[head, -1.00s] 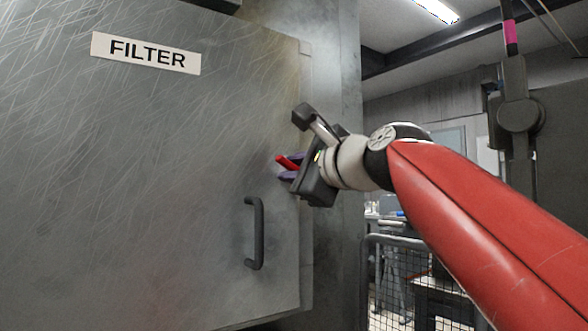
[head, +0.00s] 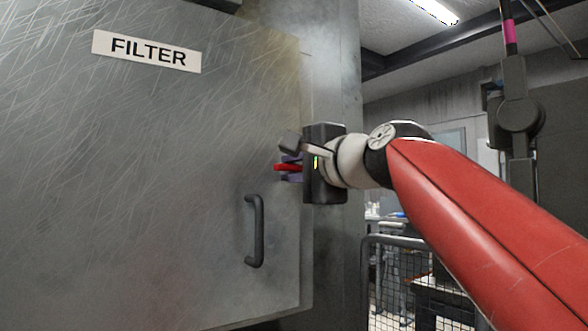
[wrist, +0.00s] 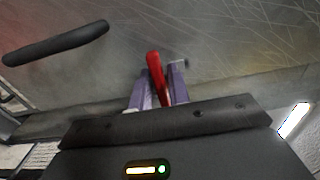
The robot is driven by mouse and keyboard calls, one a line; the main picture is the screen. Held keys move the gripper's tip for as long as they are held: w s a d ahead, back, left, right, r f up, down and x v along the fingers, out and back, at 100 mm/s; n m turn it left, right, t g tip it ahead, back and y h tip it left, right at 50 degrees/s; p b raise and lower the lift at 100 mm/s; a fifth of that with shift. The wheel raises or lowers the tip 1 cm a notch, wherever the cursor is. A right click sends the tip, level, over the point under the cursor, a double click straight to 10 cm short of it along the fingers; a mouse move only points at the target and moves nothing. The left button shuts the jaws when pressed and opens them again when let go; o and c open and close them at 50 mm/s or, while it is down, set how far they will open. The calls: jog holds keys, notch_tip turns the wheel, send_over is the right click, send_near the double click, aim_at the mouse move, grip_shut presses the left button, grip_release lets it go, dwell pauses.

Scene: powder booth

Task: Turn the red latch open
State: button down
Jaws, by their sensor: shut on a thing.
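The red latch (head: 283,167) sits near the right edge of the grey metal door (head: 150,170) and points about level to the left in the head view. My gripper (head: 290,168) has its purple fingers above and below the latch and is shut on it. In the wrist view, the red latch (wrist: 155,72) stands out between the two purple fingers of my gripper (wrist: 158,88). The latch's pivot end is hidden by the gripper.
A dark bar handle (head: 255,232) is fixed to the door below and left of the latch; it also shows in the wrist view (wrist: 55,43). A FILTER label (head: 147,51) is higher up. A mesh fence (head: 400,270) stands to the right, beneath my arm.

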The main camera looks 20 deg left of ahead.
dwell(0.4)
jog(key=c, duration=1.5)
grip_release()
jog(key=b+v, duration=0.3)
jog(key=v, duration=0.4)
jog(key=shift+s+d, duration=0.25)
